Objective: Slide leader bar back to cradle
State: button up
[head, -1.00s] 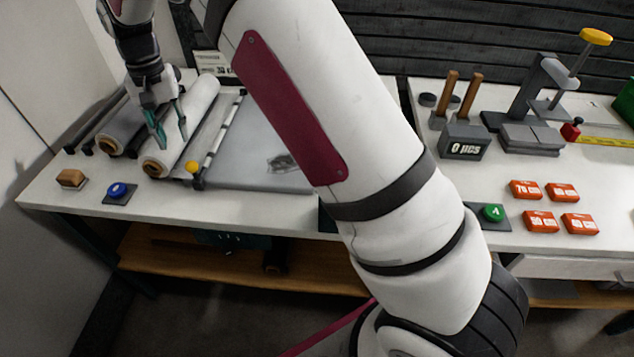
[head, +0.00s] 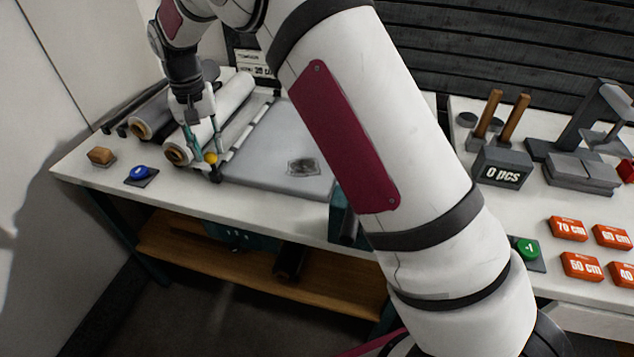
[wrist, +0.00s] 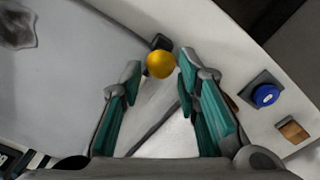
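The leader bar (head: 245,128) is a thin pale bar with dark end blocks, lying along the left edge of a grey sheet. A yellow ball knob (head: 210,158) sits at its near end; the knob also shows in the wrist view (wrist: 160,64). My gripper (head: 206,152) is open, pointing down over this near end. In the wrist view my two teal fingers (wrist: 160,66) stand either side of the knob, with gaps visible; contact is not clear. Two rolls (head: 222,105) lie left of the bar. I cannot tell which part is the cradle.
A blue button (head: 140,173) and a wooden block (head: 101,156) sit at the front left. The grey sheet (head: 275,150) right of the bar carries a dark-outlined patch (head: 303,167). My arm crosses the middle of the head view. Orange cards (head: 568,228) lie far right.

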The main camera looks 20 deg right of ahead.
aim_at(214, 155)
jog(key=f, duration=0.3)
jog(key=f+p, duration=0.1)
jog(key=f, duration=0.1)
jog(key=shift+s+d+f, duration=0.15)
jog(key=shift+s+d, duration=0.15)
jog(key=shift+d, duration=0.1)
jog(key=s+d+p, duration=0.4)
jog(key=d, duration=0.2)
jog(key=s+d+p, duration=0.5)
jog(key=d, duration=0.1)
jog(key=s+d+p, duration=0.4)
jog(key=d, duration=0.2)
jog(key=shift+s+d, duration=0.3)
jog(key=shift+s, duration=0.05)
jog(key=shift+s+d+p, duration=0.4)
jog(key=shift+d+p, duration=0.1)
jog(key=shift+d, duration=0.15)
notch_tip(214, 155, up, 16)
jog(key=p, duration=0.2)
jog(key=shift+p, duration=0.3)
jog(key=shift+f, duration=0.15)
dwell(0.4)
